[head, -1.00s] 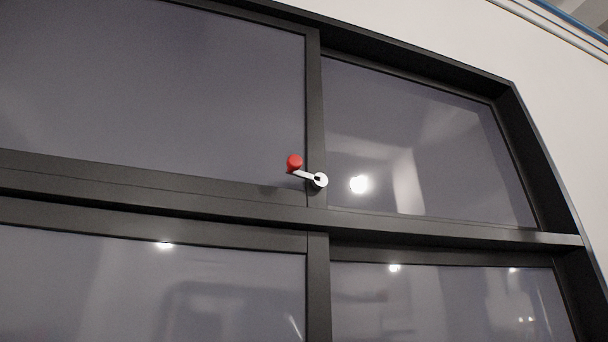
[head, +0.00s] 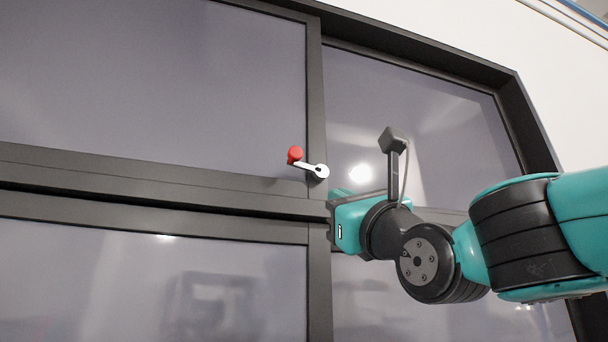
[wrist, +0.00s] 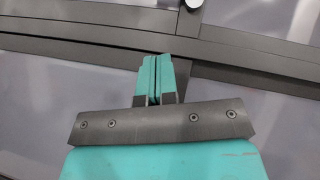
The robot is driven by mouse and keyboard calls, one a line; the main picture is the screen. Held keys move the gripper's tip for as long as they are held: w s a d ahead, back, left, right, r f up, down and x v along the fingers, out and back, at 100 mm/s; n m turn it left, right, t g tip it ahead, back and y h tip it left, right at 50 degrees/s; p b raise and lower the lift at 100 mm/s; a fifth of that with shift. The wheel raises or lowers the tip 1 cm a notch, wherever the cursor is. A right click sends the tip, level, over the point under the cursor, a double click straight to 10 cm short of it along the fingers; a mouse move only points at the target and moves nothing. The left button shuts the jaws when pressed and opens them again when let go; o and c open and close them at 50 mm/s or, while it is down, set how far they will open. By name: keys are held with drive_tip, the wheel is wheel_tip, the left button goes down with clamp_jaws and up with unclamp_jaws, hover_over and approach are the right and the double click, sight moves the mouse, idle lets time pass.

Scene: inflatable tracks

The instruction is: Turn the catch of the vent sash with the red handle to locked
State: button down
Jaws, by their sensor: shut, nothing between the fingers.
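The catch (head: 313,168) has a short pale lever on a round white pivot, mounted on the dark upright bar (head: 316,110) between the upper panes. Its red handle (head: 295,154) sits at the lever's left end, a little higher than the pivot, over the lower right of the upper left sash (head: 150,90). In the wrist view only part of the white pivot (wrist: 194,3) shows at the top edge; the red handle is out of frame. My gripper (wrist: 157,60) is shut and empty, with its teal fingers together, below the pivot. In the head view its fingertips are hard to make out.
A dark crossbar (head: 150,188) runs below the catch, with more panes beneath it. A thick dark outer frame (head: 530,130) curves along the right, with pale wall beyond. The space left of the handle is clear. The panes carry bright reflections.

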drive_tip(key=shift+r, duration=0.1)
drive_tip(key=p, duration=0.8)
approach(303, 165)
drive_tip(key=w+a, duration=0.1)
drive_tip(key=a, duration=0.1)
drive_tip(key=r+p, duration=0.1)
drive_tip(key=a+r+p, duration=0.1)
drive_tip(key=p, duration=0.1)
drive_tip(key=shift+w+a+r+p, duration=0.3)
drive_tip(key=shift+a+r, duration=0.05)
drive_tip(key=shift+r, duration=0.05)
drive_tip(key=shift+b, duration=0.55)
drive_tip(key=shift+a, duration=0.1)
